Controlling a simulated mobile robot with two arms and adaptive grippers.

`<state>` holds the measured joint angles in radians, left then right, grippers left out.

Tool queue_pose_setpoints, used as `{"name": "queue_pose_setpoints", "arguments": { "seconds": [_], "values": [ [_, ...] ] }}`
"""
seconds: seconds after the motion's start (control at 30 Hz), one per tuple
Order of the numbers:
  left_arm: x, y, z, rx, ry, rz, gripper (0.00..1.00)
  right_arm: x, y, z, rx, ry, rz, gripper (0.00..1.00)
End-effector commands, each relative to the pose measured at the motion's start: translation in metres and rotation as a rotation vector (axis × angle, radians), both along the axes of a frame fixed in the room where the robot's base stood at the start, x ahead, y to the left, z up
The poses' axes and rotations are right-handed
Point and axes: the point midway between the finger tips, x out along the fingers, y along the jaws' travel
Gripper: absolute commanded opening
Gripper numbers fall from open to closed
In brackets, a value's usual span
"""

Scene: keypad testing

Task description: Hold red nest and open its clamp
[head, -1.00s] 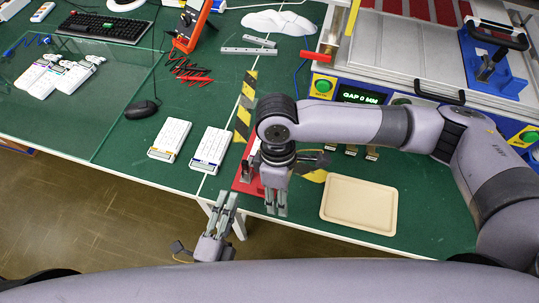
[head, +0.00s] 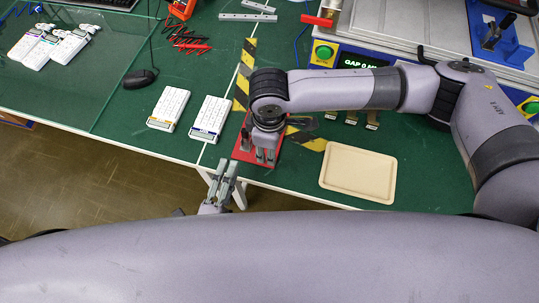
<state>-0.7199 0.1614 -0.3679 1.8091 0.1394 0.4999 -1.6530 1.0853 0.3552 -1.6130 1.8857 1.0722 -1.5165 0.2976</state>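The red nest (head: 243,154) is a red plate at the front edge of the green table, by the yellow-black tape. My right gripper (head: 265,157) points down over it and covers much of its middle. Its two fingers show a narrow gap, with nothing clearly between them. The clamp is mostly hidden behind this gripper, so I cannot tell its state. My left gripper (head: 224,172) is just off the table's front edge, left of and in front of the nest. Its fingers point up toward the table, apart and empty.
Two white keypad devices (head: 209,118) (head: 168,108) lie left of the nest. A beige tray (head: 358,174) lies to its right. Small brass-coloured parts (head: 351,118) and a press with a green button (head: 324,52) are behind. A black mouse (head: 139,78) lies at the left.

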Motion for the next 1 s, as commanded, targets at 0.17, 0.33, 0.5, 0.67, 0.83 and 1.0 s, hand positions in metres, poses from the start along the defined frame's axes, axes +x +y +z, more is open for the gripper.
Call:
{"name": "queue_pose_setpoints", "arguments": {
  "seconds": [0.17, 0.33, 0.5, 0.67, 0.83, 1.0],
  "values": [
    [0.0, 0.0, 0.0, 0.0, 0.0, 0.0, 0.33, -0.001, -0.001, -0.034, -0.003, 0.002, -0.001, 0.35],
    [0.0, 0.0, 0.0, 0.0, 0.0, 0.0, 0.33, 0.0, 0.0, -0.056, -0.001, 0.0, 0.001, 0.35],
    [0.0, 0.0, 0.0, 0.0, 0.0, 0.0, 0.33, -0.001, 0.0, -0.066, 0.0, 0.0, 0.001, 0.35],
    [0.0, 0.0, 0.0, 0.0, 0.0, 0.0, 0.33, 0.0, 0.0, -0.068, 0.0, 0.0, 0.001, 0.35],
    [0.0, 0.0, 0.0, 0.0, 0.0, 0.0, 0.33, 0.0, 0.0, -0.068, 0.0, 0.0, 0.001, 0.32],
    [0.0, 0.0, 0.0, 0.0, 0.0, 0.0, 0.33, 0.0, 0.0, -0.068, 0.0, -0.001, 0.001, 0.21]
  ]
}}
